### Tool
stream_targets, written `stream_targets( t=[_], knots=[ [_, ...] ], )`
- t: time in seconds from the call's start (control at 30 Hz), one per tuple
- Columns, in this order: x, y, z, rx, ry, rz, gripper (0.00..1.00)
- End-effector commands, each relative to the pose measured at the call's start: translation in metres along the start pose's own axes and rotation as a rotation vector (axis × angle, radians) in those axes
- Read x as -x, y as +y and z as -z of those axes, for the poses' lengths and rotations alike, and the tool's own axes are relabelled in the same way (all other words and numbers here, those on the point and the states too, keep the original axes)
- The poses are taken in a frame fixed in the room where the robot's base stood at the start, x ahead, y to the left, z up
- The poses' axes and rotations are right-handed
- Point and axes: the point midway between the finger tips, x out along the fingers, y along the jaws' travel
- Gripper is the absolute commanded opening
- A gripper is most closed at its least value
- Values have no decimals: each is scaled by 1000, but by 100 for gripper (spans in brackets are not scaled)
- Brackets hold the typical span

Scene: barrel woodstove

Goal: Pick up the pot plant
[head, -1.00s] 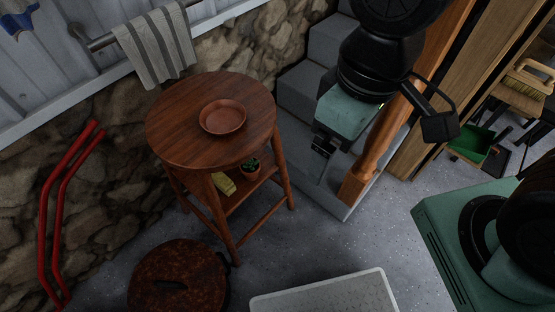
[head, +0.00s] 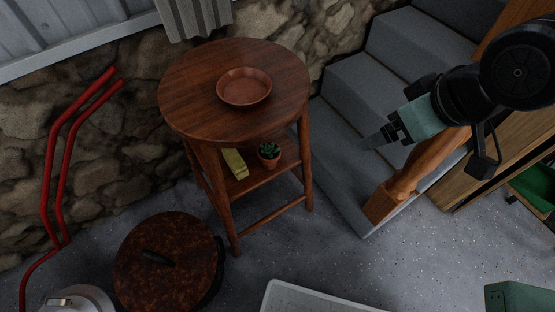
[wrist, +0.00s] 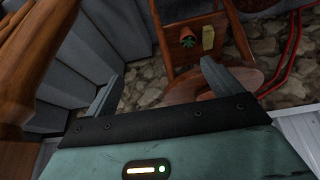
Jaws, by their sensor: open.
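The pot plant (head: 269,153) is a small green succulent in a terracotta pot. It stands upright on the lower shelf of a round wooden stool-like table (head: 180,75), below the tabletop. It also shows in the wrist view (wrist: 189,38), beyond my fingers and near the top. My gripper (head: 378,139) is to the right of the table, in front of the grey steps, with its fingers pointing left toward the table. In the wrist view my gripper (wrist: 160,88) has its two fingers wide apart with nothing between them. It is well apart from the plant.
A yellow block (head: 235,163) lies left of the plant on the shelf. A terracotta dish (head: 243,88) sits on the tabletop. Table legs frame the shelf. Grey steps (head: 345,125) and a wooden post (head: 395,190) stand right. A rusty lidded pot (head: 165,265) stands front left.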

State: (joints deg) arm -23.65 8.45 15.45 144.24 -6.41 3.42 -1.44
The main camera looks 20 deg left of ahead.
Motion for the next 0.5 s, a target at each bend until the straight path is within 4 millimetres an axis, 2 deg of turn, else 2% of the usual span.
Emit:
stream_targets(
  t=[0.03, 0.27, 0.5],
  knots=[
    [-27, 2, -3, 13, 29, 2, 91],
    [-131, 10, 8, 104, 252, 29, 91],
    [-229, 5, 10, 197, 516, 101, 91]
  ],
)
